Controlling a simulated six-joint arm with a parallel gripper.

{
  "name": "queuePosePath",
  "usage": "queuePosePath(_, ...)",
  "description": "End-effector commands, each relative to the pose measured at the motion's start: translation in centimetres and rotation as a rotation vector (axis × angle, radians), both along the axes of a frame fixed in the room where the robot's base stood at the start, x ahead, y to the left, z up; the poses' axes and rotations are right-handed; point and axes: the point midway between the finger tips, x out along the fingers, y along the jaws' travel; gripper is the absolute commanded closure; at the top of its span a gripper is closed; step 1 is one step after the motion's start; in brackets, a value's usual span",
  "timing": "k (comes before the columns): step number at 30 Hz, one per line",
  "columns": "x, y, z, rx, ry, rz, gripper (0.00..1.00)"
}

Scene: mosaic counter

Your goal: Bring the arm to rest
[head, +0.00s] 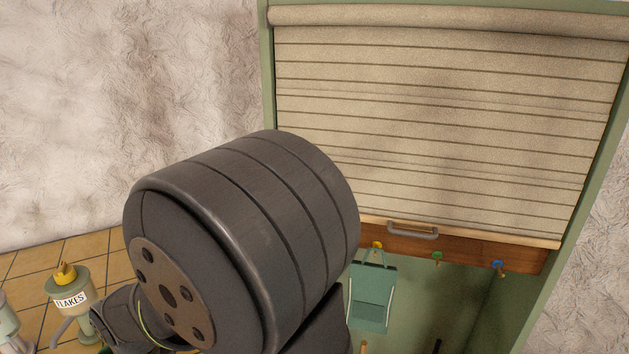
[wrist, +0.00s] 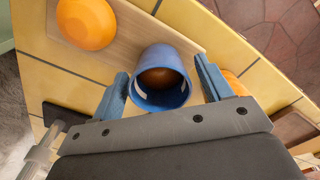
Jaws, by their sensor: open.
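My gripper (wrist: 161,68) shows in the wrist view with its two blue fingers spread apart. A blue cup (wrist: 158,98) appears between and beyond the fingers, with a brownish round thing inside it. I cannot tell whether the fingers touch the cup. In the head view my dark arm link fills the middle, and the fingers cannot be made out there.
A wooden board (wrist: 127,38) lies by the cup, with an orange round thing (wrist: 87,23) on it. A dispenser labelled FLAKES (head: 70,302) stands lower left. A cabinet shutter (head: 440,110) is partly lowered; a teal item (head: 372,298) hangs below it.

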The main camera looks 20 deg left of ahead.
Motion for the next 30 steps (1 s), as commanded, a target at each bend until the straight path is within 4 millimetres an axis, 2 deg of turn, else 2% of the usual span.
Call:
queuePosePath(2, 0.0, -0.1, -1.7, -0.004, 0.001, 0.000, 0.28)
queuePosePath(3, 0.0, 0.1, -0.1, 0.007, -0.002, 0.000, 0.28)
queuePosePath(8, 0.0, 0.1, 3.3, 0.007, -0.002, 0.000, 0.28)
queuePosePath(24, 6.0, -7.0, 8.7, 0.004, -0.002, -0.005, 0.28)
queuePosePath(30, 8.0, -8.9, 10.3, 0.001, 0.000, -0.010, 0.28)
